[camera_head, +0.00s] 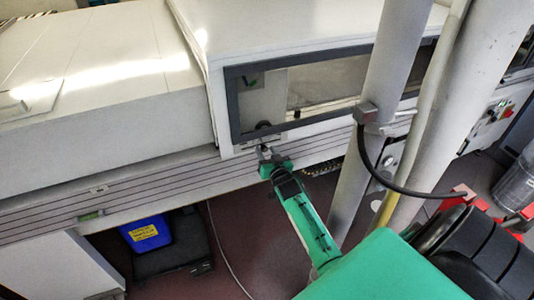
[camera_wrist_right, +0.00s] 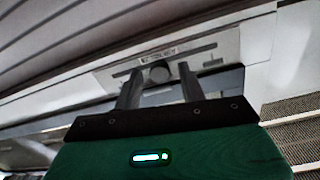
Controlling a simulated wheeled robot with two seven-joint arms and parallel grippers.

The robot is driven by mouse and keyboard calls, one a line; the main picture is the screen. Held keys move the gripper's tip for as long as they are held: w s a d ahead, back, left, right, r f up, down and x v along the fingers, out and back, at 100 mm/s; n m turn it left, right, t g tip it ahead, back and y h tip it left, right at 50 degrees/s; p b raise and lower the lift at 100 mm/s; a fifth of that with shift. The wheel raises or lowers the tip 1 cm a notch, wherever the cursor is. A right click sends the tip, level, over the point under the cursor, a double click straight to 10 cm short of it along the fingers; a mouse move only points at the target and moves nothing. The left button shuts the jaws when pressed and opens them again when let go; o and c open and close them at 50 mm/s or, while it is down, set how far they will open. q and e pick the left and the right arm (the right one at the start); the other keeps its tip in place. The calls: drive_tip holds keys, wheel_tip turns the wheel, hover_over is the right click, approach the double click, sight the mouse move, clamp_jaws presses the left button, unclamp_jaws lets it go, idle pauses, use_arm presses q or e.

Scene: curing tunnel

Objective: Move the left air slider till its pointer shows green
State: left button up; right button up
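In the right wrist view, a pale panel (camera_wrist_right: 218,48) has a dark slot with a round dark knob (camera_wrist_right: 159,73) on it, which looks like the air slider. A small printed label sits above the knob, too blurred to read. My right gripper (camera_wrist_right: 160,69) is open, with one finger on each side of the knob and a gap showing on both sides. In the head view, my right gripper (camera_head: 266,153) is at the lower front edge of the white machine (camera_head: 275,28). I cannot make out a pointer or its colour. My left gripper is not in view.
A dark-framed window (camera_head: 335,88) is above my right gripper. A thick grey post (camera_head: 387,70) and a black cable (camera_head: 372,170) stand to the right of my arm. A blue bin (camera_head: 146,234) is below the machine at the left. Dark red floor lies below.

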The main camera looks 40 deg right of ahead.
sight(270, 142)
clamp_jaws()
drive_tip(key=shift+d, duration=0.1)
drive_tip(key=d, duration=0.3)
drive_tip(key=shift+s+d, duration=0.15)
drive_tip(key=shift+s, duration=0.25)
drive_tip(key=shift+o, duration=0.8)
unclamp_jaws()
drive_tip(key=b+v, duration=0.2)
drive_tip(key=v, duration=1.2)
drive_tip(key=shift+b, duration=0.3)
